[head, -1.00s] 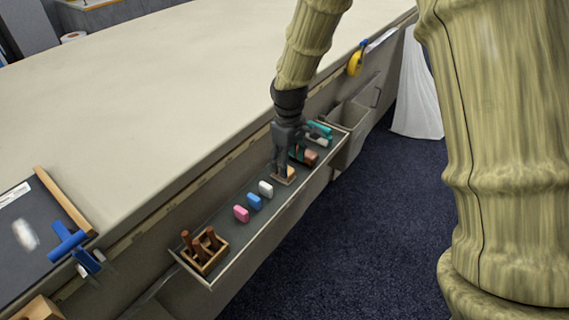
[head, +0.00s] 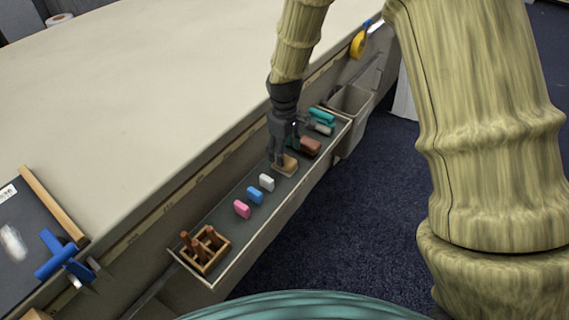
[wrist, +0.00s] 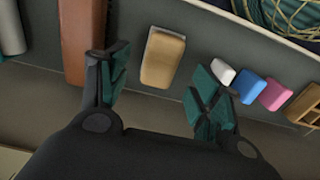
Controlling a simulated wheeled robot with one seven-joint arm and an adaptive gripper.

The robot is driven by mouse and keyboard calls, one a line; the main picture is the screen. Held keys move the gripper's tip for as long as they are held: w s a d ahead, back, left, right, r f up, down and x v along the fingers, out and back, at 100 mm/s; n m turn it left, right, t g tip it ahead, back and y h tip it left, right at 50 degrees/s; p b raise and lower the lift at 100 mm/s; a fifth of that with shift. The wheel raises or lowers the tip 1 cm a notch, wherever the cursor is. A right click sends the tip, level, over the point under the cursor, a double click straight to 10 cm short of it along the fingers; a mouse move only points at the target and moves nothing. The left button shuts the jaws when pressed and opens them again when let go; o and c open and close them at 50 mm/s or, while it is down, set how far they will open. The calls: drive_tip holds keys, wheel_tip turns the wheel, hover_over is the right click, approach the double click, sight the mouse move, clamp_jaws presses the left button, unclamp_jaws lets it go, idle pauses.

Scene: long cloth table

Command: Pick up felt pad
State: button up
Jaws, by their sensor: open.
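The felt pad (wrist: 163,57) appears as a tan, rounded block lying on the dark floor of a narrow tray. It also shows in the head view (head: 288,167), partly hidden by my gripper (head: 279,160). In the wrist view my gripper (wrist: 158,86) is open, with one finger to the left of the pad and one to the right. The pad lies beyond the fingertips, roughly centred in the gap. No contact is visible, and I cannot tell the exact height above it.
The tray (head: 235,262) hangs along the table edge. A brown block (wrist: 84,40) lies close left of the pad. A white block (wrist: 223,72), blue block (wrist: 248,86) and pink block (wrist: 275,94) lie to the right. A wooden holder (head: 203,262) stands at the tray's near end.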

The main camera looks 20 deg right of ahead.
drive_tip(key=shift+s+f, duration=0.1)
drive_tip(key=shift+f, duration=2.3)
drive_tip(key=shift+c, duration=0.4)
drive_tip(key=c, duration=1)
